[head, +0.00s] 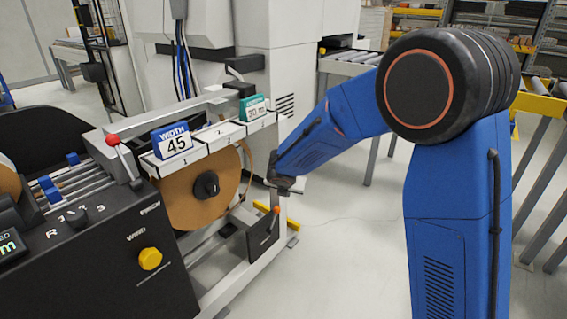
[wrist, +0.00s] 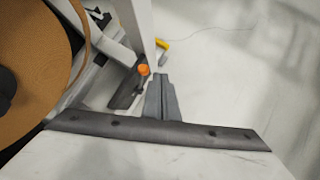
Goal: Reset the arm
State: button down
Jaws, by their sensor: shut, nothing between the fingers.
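My gripper (head: 284,186) hangs at the end of my blue arm in the head view, just right of the machine's frame and beside the brown roll. In the wrist view my gripper (wrist: 163,82) shows as grey fingers shut together with nothing between them. Its tips point past an orange knob (wrist: 144,70) over pale floor. In the head view the orange knob (head: 277,209) sits a little below the gripper. I cannot tell whether they touch.
A brown roll (head: 193,204) on a black hub stands left of my gripper. Above it are a blue "WIDTH 45" card (head: 172,141) and a green card (head: 254,107). A black control panel (head: 100,255) with a yellow knob is at left. Roller conveyors (head: 352,62) stand behind. Floor below my arm is clear.

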jog(key=s+d+r+m+g+h, duration=0.1)
jog(key=s+d+r+m, duration=0.7)
jog(key=d, duration=0.3)
jog(key=s+d+r+m+h, duration=0.1)
jog(key=s+d+r+m, duration=0.5)
jog(key=s+d+m, duration=0.4)
jog(key=s+d+m+y, duration=0.1)
jog(key=s+d+m, duration=0.2)
jog(key=s+m, duration=0.4)
jog(key=s+d+r+m+g+y, duration=0.1)
jog(key=s+d+m, duration=0.2)
jog(key=s+m, duration=0.5)
jog(key=s, duration=1)
jog(key=shift+s+d+g+y, duration=0.15)
jog(key=shift+s+g+y, duration=0.15)
jog(key=shift+y, duration=0.1)
